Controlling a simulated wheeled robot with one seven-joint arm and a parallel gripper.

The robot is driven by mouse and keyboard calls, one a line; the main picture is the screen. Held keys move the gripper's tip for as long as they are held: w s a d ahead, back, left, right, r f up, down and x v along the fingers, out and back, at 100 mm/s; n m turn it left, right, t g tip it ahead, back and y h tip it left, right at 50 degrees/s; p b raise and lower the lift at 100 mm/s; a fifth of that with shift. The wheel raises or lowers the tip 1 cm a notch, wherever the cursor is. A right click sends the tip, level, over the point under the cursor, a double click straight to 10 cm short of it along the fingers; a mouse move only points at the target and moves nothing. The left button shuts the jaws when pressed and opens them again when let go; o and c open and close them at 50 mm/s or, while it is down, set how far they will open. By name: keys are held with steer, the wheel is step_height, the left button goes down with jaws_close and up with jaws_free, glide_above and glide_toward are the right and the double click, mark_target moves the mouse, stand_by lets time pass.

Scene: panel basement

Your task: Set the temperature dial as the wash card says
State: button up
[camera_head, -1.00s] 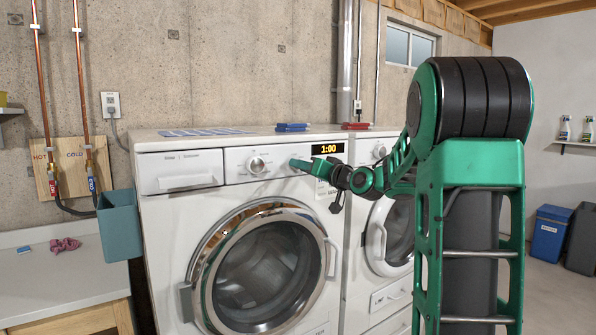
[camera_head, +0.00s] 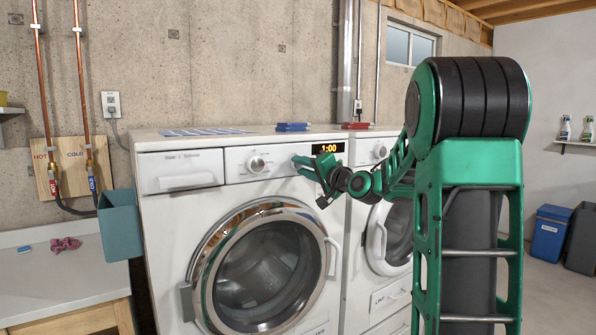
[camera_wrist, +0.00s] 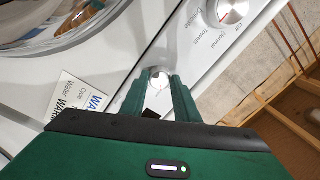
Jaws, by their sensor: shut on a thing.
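A small round white knob (camera_wrist: 158,76) on the washer's control panel sits between the fingers of my gripper (camera_wrist: 158,84) in the wrist view. My gripper is shut on it. In the head view, my gripper (camera_head: 297,161) reaches the panel just left of the lit display, and its fingers hide the knob. The knob's markings cannot be read. A white printed card (camera_wrist: 86,108) on the washer's front shows large "WA…" lettering and the word "Water", partly cut off or hidden. I cannot tell whether it is the wash card.
The display (camera_head: 328,149) reads 1:00. A blue-patterned sheet (camera_head: 205,132) lies on top. A second machine (camera_head: 385,265) stands close on the right.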

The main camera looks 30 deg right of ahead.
steer(key=shift+d, duration=0.1)
stand_by(0.3)
steer(key=o, duration=1)
steer(key=shift+o, duration=0.2)
steer(key=s, duration=1)
steer(key=shift+s+d+f, duration=0.3)
steer(key=shift+d+f, duration=0.05)
